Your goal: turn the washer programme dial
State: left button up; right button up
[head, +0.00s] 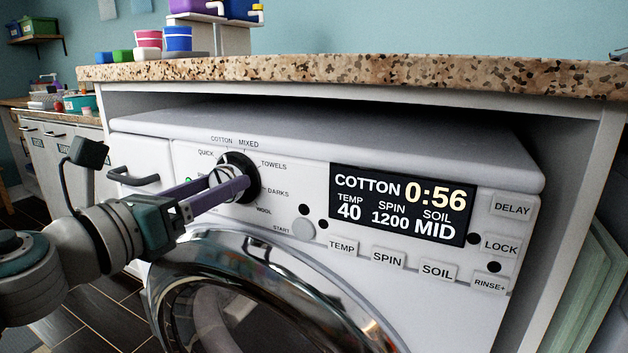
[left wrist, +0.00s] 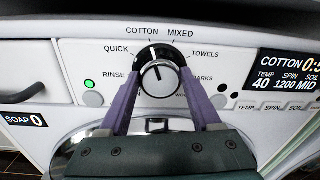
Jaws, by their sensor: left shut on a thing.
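The washer programme dial (head: 222,174) is a round silver knob on a black ring, at the left of the white washer's control panel. In the left wrist view the dial (left wrist: 160,80) sits between my two purple fingers, with one finger on each side. My left gripper (head: 232,184) is shut on the dial; its fingers hide part of the rim and some lower labels. A white mark at the dial's top points near COTTON. The display (head: 403,206) reads COTTON, 0:56, TEMP 40, SPIN 1200, SOIL MID. My right gripper is not in view.
A speckled countertop (head: 350,74) overhangs the washer. The round door (head: 270,300) lies just below the dial. A start button (head: 303,229) and several option buttons are to the right. A detergent drawer handle (head: 134,178) is at the left.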

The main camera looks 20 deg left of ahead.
pick_arm(q)
jog(key=shift+c, duration=0.8)
jog(key=shift+a+f+n+t+y+p, duration=0.15)
jog(key=shift+n+p, duration=0.5)
jog(key=shift+n, duration=3.35)
jog(key=shift+d+n+t+y+p, duration=0.15)
jog(key=shift+n+p, duration=0.45)
jog(key=shift+n, duration=3.4)
jog(key=shift+a, duration=0.1)
jog(key=o, duration=1.4)
